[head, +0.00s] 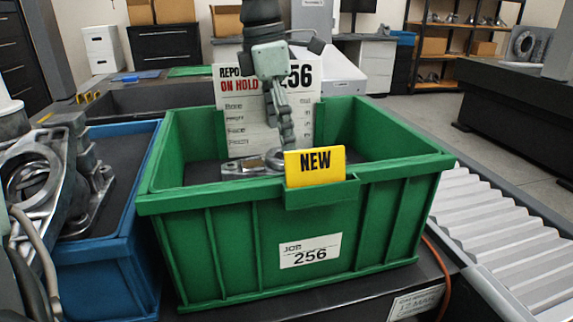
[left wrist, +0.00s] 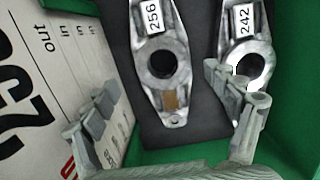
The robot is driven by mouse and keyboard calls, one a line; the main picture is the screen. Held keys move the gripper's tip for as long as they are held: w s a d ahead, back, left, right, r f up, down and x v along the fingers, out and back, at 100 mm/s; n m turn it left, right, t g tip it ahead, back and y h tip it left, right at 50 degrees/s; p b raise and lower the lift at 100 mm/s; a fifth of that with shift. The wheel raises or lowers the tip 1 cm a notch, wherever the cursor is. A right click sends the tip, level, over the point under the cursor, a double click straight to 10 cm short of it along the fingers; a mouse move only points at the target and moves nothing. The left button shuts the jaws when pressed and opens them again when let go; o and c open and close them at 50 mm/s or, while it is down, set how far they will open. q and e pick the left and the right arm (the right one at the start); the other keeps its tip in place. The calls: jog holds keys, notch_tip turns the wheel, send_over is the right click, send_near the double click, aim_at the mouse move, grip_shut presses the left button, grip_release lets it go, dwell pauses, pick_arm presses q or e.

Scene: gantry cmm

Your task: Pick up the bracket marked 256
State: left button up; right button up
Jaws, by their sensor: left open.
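The bracket marked 256 (left wrist: 158,60) is a grey metal casting with a round bore, a white label and a brown patch. It lies on the dark floor of the green bin (head: 190,240). A similar bracket marked 242 (left wrist: 243,50) lies beside it on the right. My left gripper (left wrist: 168,105) is open and empty above them, one finger on each side of bracket 256, the right finger over part of bracket 242. The gripper also shows in the head view (head: 284,130), reaching down into the bin. A metal part in the bin shows there, its number hidden.
A yellow NEW tag (head: 314,165) is on the front rim. A blue bin (head: 85,270) with metal castings stands at left. A roller conveyor (head: 500,225) lies at right.

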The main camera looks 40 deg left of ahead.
pick_arm(q)
jog(key=f, duration=0.5)
jog(key=shift+w+d, duration=0.2)
jog(key=shift+d, duration=0.2)
jog(key=shift+c, duration=0.5)
jog(key=c, duration=1.6)
jog(key=shift+r, duration=0.1)
jog(key=shift+c, duration=0.2)
